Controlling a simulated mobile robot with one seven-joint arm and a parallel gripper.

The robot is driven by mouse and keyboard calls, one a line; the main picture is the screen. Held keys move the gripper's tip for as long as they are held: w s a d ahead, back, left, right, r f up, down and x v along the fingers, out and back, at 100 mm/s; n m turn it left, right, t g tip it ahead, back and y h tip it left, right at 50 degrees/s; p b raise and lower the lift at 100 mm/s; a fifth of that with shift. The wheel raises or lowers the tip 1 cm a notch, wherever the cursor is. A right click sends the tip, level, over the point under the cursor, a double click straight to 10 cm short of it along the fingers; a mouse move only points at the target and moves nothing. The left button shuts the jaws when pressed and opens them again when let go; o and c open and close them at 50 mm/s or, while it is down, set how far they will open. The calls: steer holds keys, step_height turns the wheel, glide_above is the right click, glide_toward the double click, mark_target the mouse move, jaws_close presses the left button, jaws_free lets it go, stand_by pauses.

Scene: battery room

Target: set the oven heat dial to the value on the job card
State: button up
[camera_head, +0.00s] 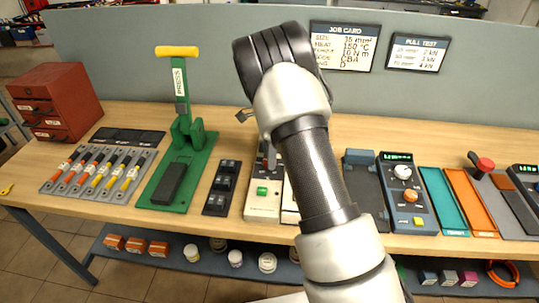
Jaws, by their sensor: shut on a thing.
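The job card (343,47) hangs on the grey back panel. Its heat line appears to read 150 °C, though the print is small. My arm rises through the middle of the view and bends at the top.
A pale unit with a green button (262,190) is partly behind my arm. A green press (186,150) with a yellow handle, a cable tray (98,174) and a red drawer box (53,101) stand left. Teal (445,202) and orange (472,202) trays lie right, near a red knob.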

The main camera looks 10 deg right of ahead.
steer(key=shift+w+r+m, duration=0.1)
steer(key=shift+m, duration=0.6)
steer(key=o, duration=1)
steer(key=shift+o, duration=0.2)
step_height(320, 180, up, 17)
steer(key=shift+r+p, duration=0.2)
steer(key=shift+p, duration=0.1)
